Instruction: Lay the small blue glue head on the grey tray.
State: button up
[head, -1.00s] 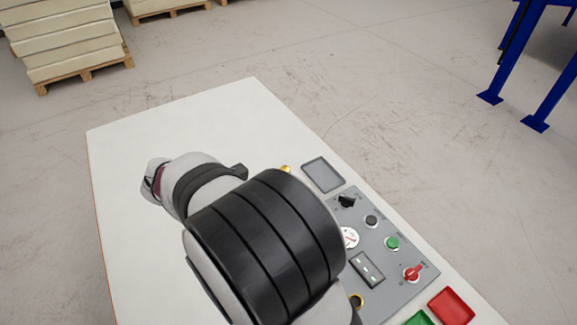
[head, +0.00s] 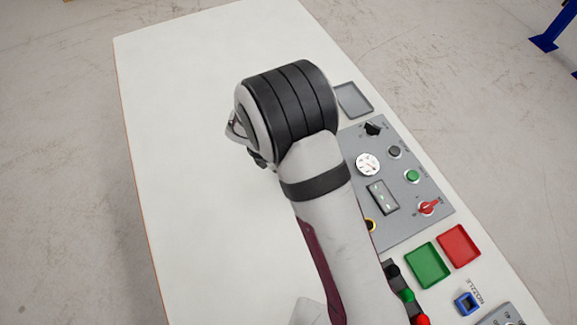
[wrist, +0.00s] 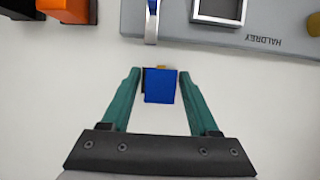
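The fingers look open. Whether the head stands on the table or is a little below the fingertips is hard to tell. The grey tray (head: 353,100) lies empty at the far end of the control panel in the head view. My arm hides the gripper there.
The control panel (head: 410,215) carries knobs, buttons and a gauge. A green tray (head: 428,266) and a red tray (head: 459,245) lie nearer, by a blue square holder (head: 466,303) marked NOZZLE. In the wrist view a grey panel (wrist: 275,25) spans the top. The table's left side (head: 180,120) is clear.

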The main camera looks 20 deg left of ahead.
grip_shut()
